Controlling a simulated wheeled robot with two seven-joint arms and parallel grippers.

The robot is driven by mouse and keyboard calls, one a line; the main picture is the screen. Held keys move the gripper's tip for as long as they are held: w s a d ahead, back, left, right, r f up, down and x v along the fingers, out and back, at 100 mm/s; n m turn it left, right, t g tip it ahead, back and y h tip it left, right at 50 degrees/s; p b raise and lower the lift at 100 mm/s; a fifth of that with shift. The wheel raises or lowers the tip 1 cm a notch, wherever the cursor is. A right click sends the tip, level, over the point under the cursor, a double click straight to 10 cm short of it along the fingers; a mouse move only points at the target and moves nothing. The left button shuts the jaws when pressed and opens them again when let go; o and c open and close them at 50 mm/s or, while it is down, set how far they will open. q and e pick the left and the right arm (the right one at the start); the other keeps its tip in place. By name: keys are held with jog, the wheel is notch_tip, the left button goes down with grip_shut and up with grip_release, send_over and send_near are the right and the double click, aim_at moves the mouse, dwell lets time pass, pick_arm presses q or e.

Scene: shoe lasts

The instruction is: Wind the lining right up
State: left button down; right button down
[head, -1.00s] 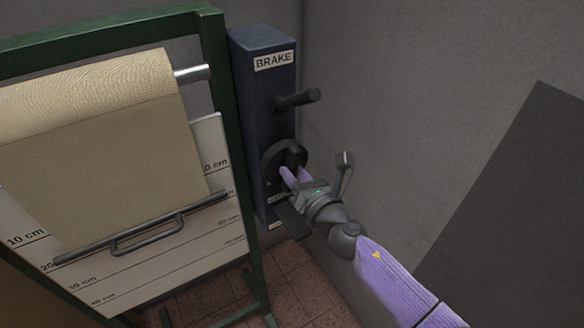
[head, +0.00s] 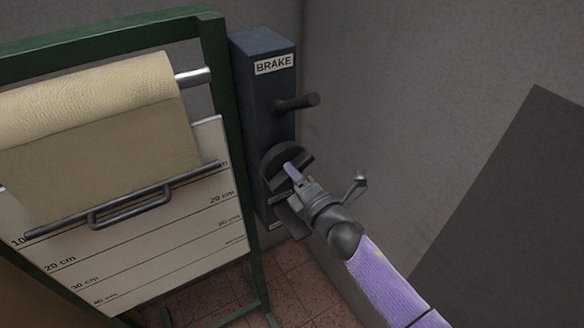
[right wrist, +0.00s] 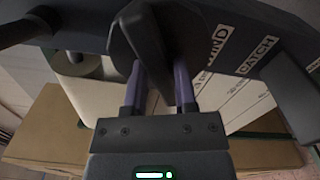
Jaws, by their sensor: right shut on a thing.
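The tan lining (head: 110,155) hangs from a roll (head: 90,90) on a green frame. A dark bar with a handle (head: 130,204) runs along its lower edge, near the 10 cm line of the white scale board (head: 150,255). A blue box (head: 262,90) labelled BRAKE stands right of the frame. It carries a dark lever (head: 297,102) above and a round winding knob (head: 280,165) below. My right gripper (head: 291,172) is shut on the knob's raised grip, which sits between its purple fingers in the right wrist view (right wrist: 157,85). My left gripper is not in view.
A dark pedal-like catch (head: 294,222) sticks out low on the box. The labels WIND and CATCH (right wrist: 258,57) show in the right wrist view. A grey wall stands close behind, and a dark panel (head: 510,200) stands at the right.

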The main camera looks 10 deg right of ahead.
jog(key=m, duration=0.3)
jog(key=shift+p, duration=0.4)
jog(key=shift+m, duration=0.4)
jog(key=shift+r+m+p, duration=0.1)
jog(key=shift+m+p, duration=0.25)
jog(key=shift+m, duration=0.45)
jog(key=c, duration=0.8)
grip_release()
jog(key=shift+m, duration=0.4)
jog(key=o, duration=0.4)
jog(key=shift+s, duration=0.1)
